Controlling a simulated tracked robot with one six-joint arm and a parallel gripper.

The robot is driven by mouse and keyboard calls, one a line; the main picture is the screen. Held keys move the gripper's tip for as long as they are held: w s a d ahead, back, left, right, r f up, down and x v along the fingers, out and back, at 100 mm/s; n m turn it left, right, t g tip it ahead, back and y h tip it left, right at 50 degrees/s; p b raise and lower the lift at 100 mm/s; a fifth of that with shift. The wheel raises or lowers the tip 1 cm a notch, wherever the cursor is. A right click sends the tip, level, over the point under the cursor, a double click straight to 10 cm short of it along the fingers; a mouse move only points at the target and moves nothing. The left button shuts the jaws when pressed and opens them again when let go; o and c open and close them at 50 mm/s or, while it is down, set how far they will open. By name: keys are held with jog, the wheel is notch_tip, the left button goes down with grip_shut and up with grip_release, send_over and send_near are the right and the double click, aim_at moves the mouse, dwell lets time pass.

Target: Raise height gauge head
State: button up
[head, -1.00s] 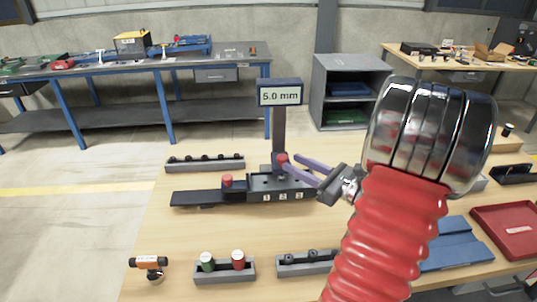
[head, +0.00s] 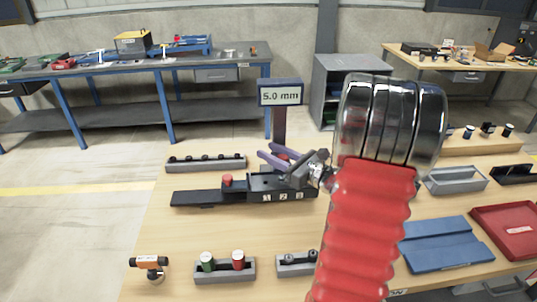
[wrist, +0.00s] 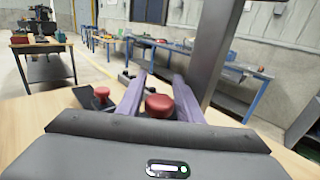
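The height gauge has a dark post (head: 279,124) topped by a display reading 5.0 mm (head: 281,94). It stands at the back of a black fixture (head: 243,194) marked 1, 2, 3. My gripper (head: 266,153) is at the lower part of the post, its purple fingers apart. In the wrist view a red knob (wrist: 160,106) shows between the spread fingers of my gripper (wrist: 157,78), and the post (wrist: 213,50) rises just to the right. I cannot tell whether either finger touches the knob. In the head view my gripper largely hides the gauge's lower part.
A second red knob (head: 227,180) stands on the fixture's left part. A grey rack (head: 206,164) lies behind it. In front are a holder with green and red cylinders (head: 224,269) and an orange-topped tool (head: 150,264). A blue tray (head: 445,245) lies at right.

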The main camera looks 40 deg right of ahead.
grip_shut()
dwell(0.3)
notch_tip(320, 180, up, 6)
dwell(0.7)
jog(key=shift+d+r, duration=0.1)
jog(key=shift+r, duration=0.1)
jog(key=shift+c, duration=0.2)
grip_release()
jog(key=shift+o, duration=0.2)
jog(key=shift+f, duration=0.15)
